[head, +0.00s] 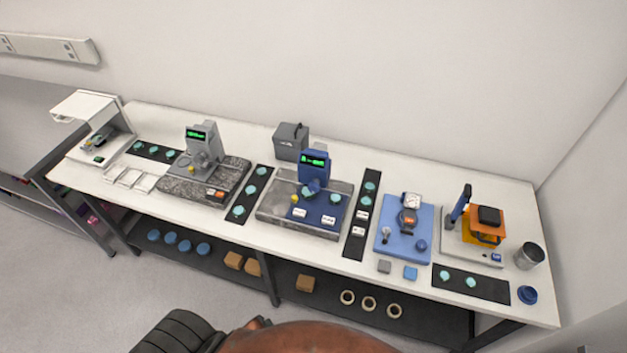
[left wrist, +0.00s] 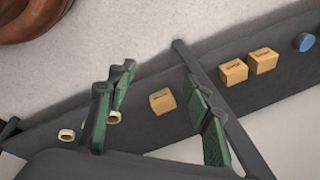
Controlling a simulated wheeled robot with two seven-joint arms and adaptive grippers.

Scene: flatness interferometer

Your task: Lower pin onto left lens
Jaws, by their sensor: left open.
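A blue instrument (head: 313,167) with a green-lit display stands on a grey slab (head: 272,219) at mid-table. A blue block (head: 316,210) with white labels sits before it. One teal lens (head: 306,191) lies at the block's left, partly under the instrument's head, and another teal lens (head: 336,198) lies at its right. The pin is too small to make out; I cannot tell whether it touches a lens. In the left wrist view, my left gripper (left wrist: 158,78) is open and empty, facing the lower shelf, away from the lenses. My right gripper is not in view.
A grey instrument (head: 203,137) on a speckled base stands at left. Black strips (head: 252,194) with teal discs lie between stations. A blue plate (head: 404,240) and an orange device (head: 484,224) stand at right. The lower shelf (head: 335,288) holds wooden blocks and rings.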

